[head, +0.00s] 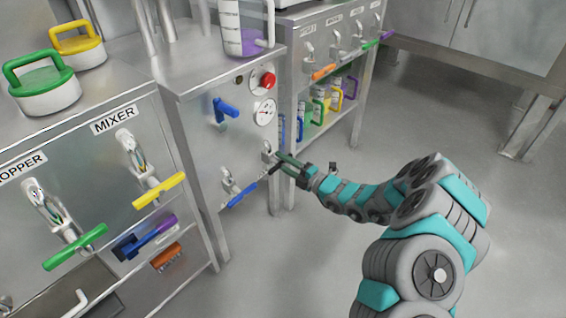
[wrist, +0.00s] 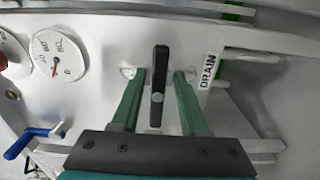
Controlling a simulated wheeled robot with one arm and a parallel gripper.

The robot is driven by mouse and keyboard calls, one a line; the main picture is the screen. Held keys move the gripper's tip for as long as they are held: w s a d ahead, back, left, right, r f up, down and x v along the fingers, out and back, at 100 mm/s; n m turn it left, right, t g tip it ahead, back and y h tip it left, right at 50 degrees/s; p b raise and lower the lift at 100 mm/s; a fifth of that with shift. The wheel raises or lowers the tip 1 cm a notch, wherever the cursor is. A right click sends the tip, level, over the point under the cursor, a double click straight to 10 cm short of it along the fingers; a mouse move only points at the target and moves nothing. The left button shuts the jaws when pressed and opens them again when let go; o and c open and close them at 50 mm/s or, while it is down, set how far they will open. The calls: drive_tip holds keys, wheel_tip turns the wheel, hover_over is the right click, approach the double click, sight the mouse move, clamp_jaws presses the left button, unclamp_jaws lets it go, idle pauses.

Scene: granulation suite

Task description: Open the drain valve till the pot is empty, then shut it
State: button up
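The drain valve's black lever (wrist: 158,75) is on the grey panel beside the DRAIN label (wrist: 209,71) in the wrist view. It looks upright there. My gripper (wrist: 158,98) is open, with one green finger on each side of the lever and a gap to both. In the head view my gripper (head: 283,163) is at the lower right of the middle cabinet's front, by the drain valve (head: 267,151). A round gauge (head: 265,112) with a red needle is above it; it also shows in the wrist view (wrist: 59,57). I cannot make out the pot or its contents.
A red button (head: 267,81) is above the gauge. A jug with purple contents (head: 240,35) stands on top. The floor at right (head: 400,110) is clear.

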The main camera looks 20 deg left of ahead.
drive_tip(key=shift+o, duration=0.4)
drive_tip(key=v, duration=0.7)
drive_tip(key=shift+d, duration=0.4)
drive_tip(key=shift+s, duration=0.15)
